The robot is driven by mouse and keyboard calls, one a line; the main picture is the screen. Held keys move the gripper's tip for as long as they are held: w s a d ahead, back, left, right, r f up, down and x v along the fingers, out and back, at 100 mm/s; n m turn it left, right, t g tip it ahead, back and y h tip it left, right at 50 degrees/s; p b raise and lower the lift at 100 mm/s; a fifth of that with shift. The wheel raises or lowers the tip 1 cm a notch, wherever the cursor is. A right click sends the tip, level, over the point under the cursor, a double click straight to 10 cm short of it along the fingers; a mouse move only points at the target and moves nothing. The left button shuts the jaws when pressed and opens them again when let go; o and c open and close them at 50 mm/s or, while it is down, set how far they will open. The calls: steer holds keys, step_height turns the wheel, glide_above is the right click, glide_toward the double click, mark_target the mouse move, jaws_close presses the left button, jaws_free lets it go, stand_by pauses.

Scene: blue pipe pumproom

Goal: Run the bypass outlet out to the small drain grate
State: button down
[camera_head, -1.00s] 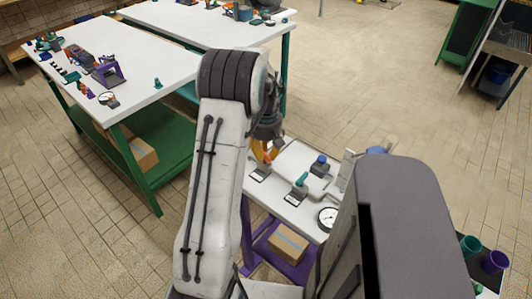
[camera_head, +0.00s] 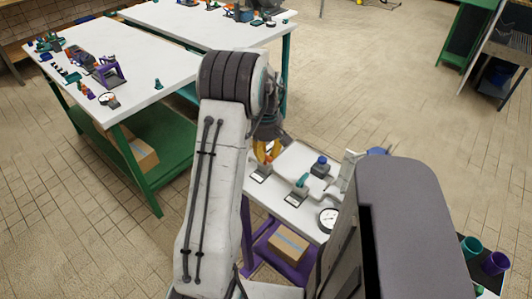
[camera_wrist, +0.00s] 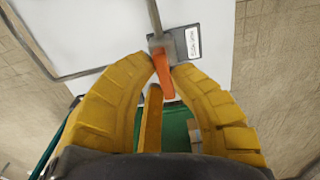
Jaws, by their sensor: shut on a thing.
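The lever joins a grey valve body (camera_wrist: 160,43) on a thin pipe (camera_wrist: 154,15), beside a label plate (camera_wrist: 187,42) whose writing I cannot read. In the head view, my gripper (camera_head: 266,151) is at the left end of the small white bench (camera_head: 285,208), partly behind my arm. A valve with a teal handle (camera_head: 302,181) and a blue knob (camera_head: 320,161) stand to its right. I cannot make out the small drain grate or tell which pipe is the bypass outlet.
A round gauge (camera_head: 328,218) stands at the bench's front. A cardboard box (camera_head: 288,243) sits on the purple lower shelf. A larger white-topped table (camera_head: 150,60) with several parts stands at left. Open tiled floor (camera_head: 400,80) lies behind the bench.

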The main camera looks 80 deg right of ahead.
steer(key=c, duration=1.1)
jaws_free()
step_height(320, 180, up, 12)
stand_by(0.5)
